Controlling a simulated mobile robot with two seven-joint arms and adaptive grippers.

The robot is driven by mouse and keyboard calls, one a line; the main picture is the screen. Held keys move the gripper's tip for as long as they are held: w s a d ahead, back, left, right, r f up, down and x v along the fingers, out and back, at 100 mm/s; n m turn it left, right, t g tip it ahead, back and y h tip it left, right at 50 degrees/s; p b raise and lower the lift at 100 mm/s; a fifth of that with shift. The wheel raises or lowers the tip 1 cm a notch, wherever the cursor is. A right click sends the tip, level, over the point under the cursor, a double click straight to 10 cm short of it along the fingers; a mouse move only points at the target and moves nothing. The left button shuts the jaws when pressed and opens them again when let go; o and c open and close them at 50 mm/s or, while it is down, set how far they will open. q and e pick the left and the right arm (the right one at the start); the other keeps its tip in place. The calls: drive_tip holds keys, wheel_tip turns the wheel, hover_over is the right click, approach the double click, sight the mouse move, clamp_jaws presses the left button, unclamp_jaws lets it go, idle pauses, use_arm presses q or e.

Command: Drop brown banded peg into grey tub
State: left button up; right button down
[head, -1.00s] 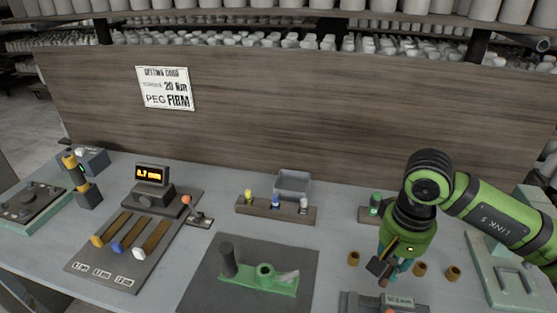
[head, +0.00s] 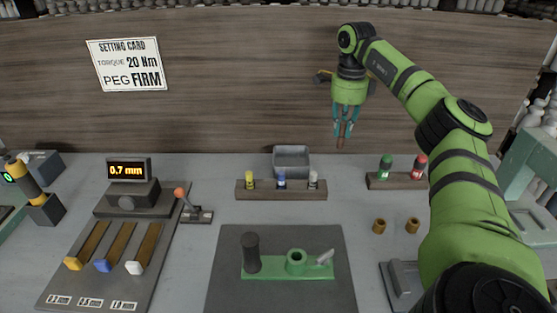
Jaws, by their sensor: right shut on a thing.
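My right gripper (head: 342,123) points down in front of the wooden back board, high over the far side of the table. It is shut on the brown banded peg (head: 341,142), of which a small reddish-brown end shows below the fingertips. The fingers hide the rest, and I cannot make out its band. The grey tub (head: 291,174) is a small open box at the back of the table. In the picture the peg is to the right of the tub and a little higher, apart from it. My left gripper is not in view.
A rack (head: 248,193) with yellow, blue and white banded pegs stands right before the tub. Another rack (head: 384,182) holds green and red ones. A green fixture (head: 278,270) lies on a dark mat. Two brown rings (head: 379,226) lie right of it.

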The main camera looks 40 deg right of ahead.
drive_tip(key=w+a+f+p, duration=0.1)
drive_tip(key=w+f, duration=0.2)
drive_tip(key=w+a+f+p, duration=0.1)
drive_tip(key=w+a+f, duration=0.1)
drive_tip(key=w+f, duration=0.1)
drive_tip(key=w+a+f+p, duration=0.1)
drive_tip(key=w+f, duration=0.2)
drive_tip(key=shift+a+f, duration=0.25)
drive_tip(key=shift+a, duration=0.15)
drive_tip(key=shift+f, duration=0.35)
drive_tip(key=shift+f, duration=0.6)
drive_tip(key=c, duration=1.2)
unclamp_jaws()
